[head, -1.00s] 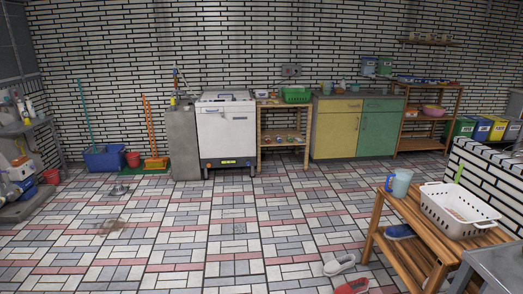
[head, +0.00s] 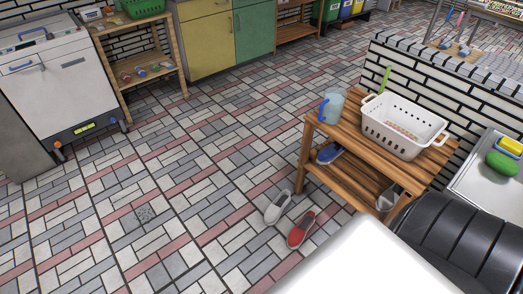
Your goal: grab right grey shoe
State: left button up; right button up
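A light grey shoe (head: 277,207) lies on the tiled floor, left of the wooden bench. A red shoe (head: 300,229) lies right beside it, to its lower right. A blue shoe (head: 328,154) rests on the bench's lower shelf. A pale grey item (head: 386,198), perhaps another shoe, shows partly under the bench's right end; the bench hides some of it. I cannot tell from its shape whether the grey floor shoe is a left or a right one. Neither of my grippers is in view.
The wooden bench (head: 350,129) carries a blue-handled jug (head: 333,106) and a white basket (head: 402,124). A brick half-wall stands behind it. A metal counter with a green item (head: 503,163) is at the right. The floor left of the shoes is clear.

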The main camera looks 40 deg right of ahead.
aim_at(272, 214)
jog(key=i+z, duration=0.35)
jog(key=i+j+z, duration=0.3)
jog(key=i, duration=0.25)
jog(key=i+j+z, duration=0.2)
jog(key=i+z, duration=0.15)
jog(key=i+j+z, duration=0.35)
jog(key=i+j, duration=0.05)
jog(key=i, duration=0.1)
